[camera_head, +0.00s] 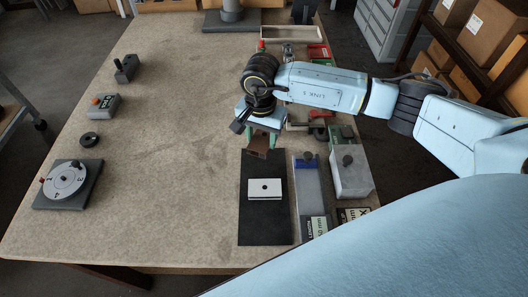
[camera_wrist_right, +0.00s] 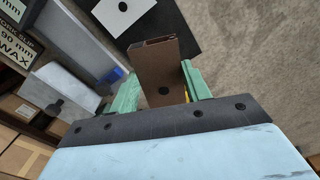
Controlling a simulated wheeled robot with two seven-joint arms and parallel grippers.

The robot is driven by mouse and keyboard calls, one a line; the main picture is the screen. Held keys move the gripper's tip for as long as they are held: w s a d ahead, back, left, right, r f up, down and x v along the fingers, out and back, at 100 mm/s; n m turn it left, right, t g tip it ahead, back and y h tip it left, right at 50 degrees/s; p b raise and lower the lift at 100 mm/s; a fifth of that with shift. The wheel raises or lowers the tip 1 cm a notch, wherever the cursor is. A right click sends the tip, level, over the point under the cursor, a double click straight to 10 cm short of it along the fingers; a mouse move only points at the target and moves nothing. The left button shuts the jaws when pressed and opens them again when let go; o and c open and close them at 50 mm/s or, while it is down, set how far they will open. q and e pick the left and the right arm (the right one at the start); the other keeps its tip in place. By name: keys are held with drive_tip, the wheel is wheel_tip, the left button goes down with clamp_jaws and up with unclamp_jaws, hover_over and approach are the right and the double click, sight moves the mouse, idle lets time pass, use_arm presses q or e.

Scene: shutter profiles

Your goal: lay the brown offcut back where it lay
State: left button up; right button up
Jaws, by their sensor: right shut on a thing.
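The brown offcut (camera_head: 257,144) is a short hollow brown profile with a dark hole in its face, which shows in the right wrist view (camera_wrist_right: 160,72). My right gripper (camera_head: 262,141) is shut on it, with a green finger on each side. In the head view the offcut shows at the far end of the black mat (camera_head: 264,228). I cannot tell whether it touches the mat or hangs above it. A white profile piece (camera_head: 265,189) with a dark hole lies on the mat, apart from the offcut. My left gripper is not in view.
Right of the mat are a blue-grey tray (camera_head: 308,188) and a grey block with a knob (camera_head: 350,178). A numbered dial (camera_head: 65,180), a black ring (camera_head: 89,140) and small switch boxes stand at the left. The table's middle is clear.

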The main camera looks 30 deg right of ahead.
sight(262, 165)
wheel_tip(262, 165, down, 9)
drive_tip(key=shift+f+p, duration=0.15)
drive_tip(key=shift+p, duration=0.15)
drive_tip(key=shift+f, duration=0.15)
drive_tip(key=o, duration=1.1)
drive_tip(key=shift+c, duration=0.2)
wheel_tip(262, 165, up, 12)
drive_tip(key=shift+r+b, duration=0.2)
drive_tip(key=shift+b, duration=0.5)
